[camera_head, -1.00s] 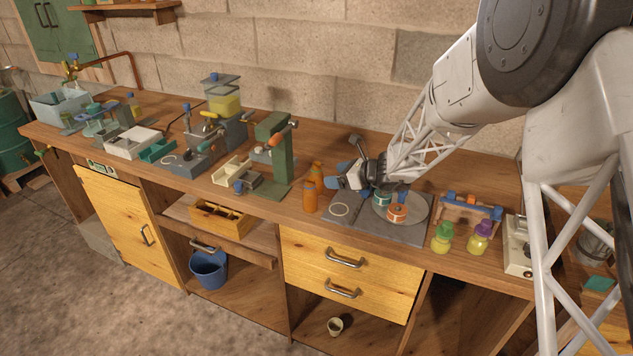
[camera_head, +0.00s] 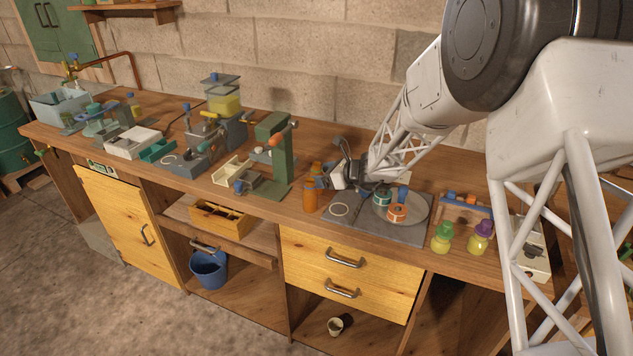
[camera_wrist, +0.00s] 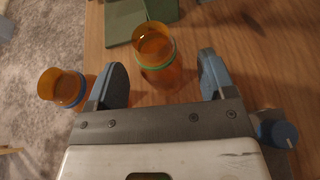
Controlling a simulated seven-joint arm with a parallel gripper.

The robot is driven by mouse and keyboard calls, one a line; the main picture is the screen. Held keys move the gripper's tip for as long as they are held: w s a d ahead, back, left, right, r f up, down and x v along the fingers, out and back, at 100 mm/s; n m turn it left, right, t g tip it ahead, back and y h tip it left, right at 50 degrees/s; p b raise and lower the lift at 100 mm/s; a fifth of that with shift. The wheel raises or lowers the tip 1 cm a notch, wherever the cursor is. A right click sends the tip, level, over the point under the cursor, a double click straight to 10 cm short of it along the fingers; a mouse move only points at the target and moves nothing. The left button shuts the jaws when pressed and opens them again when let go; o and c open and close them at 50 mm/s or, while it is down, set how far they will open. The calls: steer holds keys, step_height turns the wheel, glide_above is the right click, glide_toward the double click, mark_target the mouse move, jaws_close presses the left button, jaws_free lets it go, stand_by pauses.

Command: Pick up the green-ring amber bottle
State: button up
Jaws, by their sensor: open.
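The green-ring amber bottle (camera_wrist: 155,62) stands upright on the bench, between and slightly ahead of my open fingers in the wrist view. Its green ring shows below the open amber mouth, and I cannot tell whether a finger touches it. In the head view it is the rear amber bottle (camera_head: 315,169), partly hidden. A second amber bottle with a blue ring (camera_wrist: 64,90) stands outside my left finger, near the bench edge; it is the front one in the head view (camera_head: 310,197). My gripper (camera_wrist: 161,70) is open and empty, low beside the bottles.
A green press (camera_head: 282,165) stands left of the bottles; its base (camera_wrist: 125,20) lies beyond the green-ring bottle in the wrist view. A dark grey plate (camera_head: 350,224) with two ringed tins lies under my arm. Yellow bottles with green (camera_head: 442,238) and purple (camera_head: 481,238) tops stand right.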

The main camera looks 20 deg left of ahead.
steer(key=shift+x, duration=1.2)
steer(key=c, duration=1)
steer(key=shift+c, duration=0.2)
steer(key=shift+r, duration=0.35)
steer(key=shift+r, duration=4.55)
steer(key=shift+r, duration=0.1)
